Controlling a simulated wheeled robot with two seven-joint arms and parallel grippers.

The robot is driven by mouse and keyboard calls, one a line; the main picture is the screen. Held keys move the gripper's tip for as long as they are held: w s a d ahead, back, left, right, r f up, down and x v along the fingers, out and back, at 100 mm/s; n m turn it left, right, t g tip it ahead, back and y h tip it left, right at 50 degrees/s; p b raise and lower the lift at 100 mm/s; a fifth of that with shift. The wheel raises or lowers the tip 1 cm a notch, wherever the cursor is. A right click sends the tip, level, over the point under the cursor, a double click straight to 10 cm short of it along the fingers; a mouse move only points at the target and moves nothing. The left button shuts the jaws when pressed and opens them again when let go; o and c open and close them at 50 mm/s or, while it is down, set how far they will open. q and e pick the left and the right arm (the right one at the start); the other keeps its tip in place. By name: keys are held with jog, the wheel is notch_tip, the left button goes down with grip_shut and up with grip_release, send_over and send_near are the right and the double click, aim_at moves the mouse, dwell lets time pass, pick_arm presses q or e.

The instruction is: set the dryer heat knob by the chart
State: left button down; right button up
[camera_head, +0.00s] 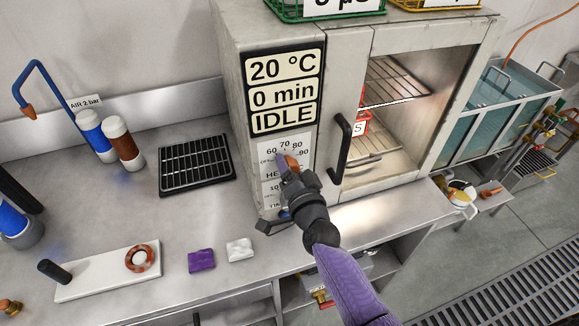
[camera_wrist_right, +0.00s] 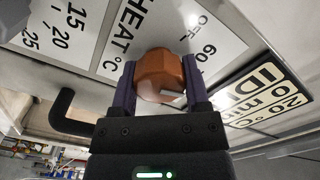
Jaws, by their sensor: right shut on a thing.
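The dryer (camera_head: 236,100) is a pale metal cabinet. Its display (camera_head: 285,92) reads 20 °C, 0 min and IDLE. The orange-brown heat knob (camera_head: 291,162) sits on this plate, partly hidden by my right gripper (camera_head: 290,172). In the right wrist view the knob (camera_wrist_right: 158,73) is between both fingers of my right gripper (camera_wrist_right: 160,85), which is shut on it. A small white mark shows on the knob; its exact setting is unclear. My left gripper is out of view. I cannot identify the chart.
A black door handle (camera_head: 341,148) stands out just right of my right gripper. A timer plate sits below the heat plate, partly hidden. On the bench are a black rack (camera_head: 196,163), a purple block (camera_head: 201,260) and a white block (camera_head: 240,249). Bare bench lies between them.

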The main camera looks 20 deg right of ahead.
jog(key=m, duration=0.5)
jog(key=shift+f+b, duration=0.1)
jog(key=shift+b, duration=0.2)
jog(key=m, duration=0.5)
jog(key=shift+b, duration=0.3)
jog(key=shift+m, duration=0.4)
jog(key=o, duration=1.3)
jog(key=s, duration=1)
jog(key=shift+d, duration=0.2)
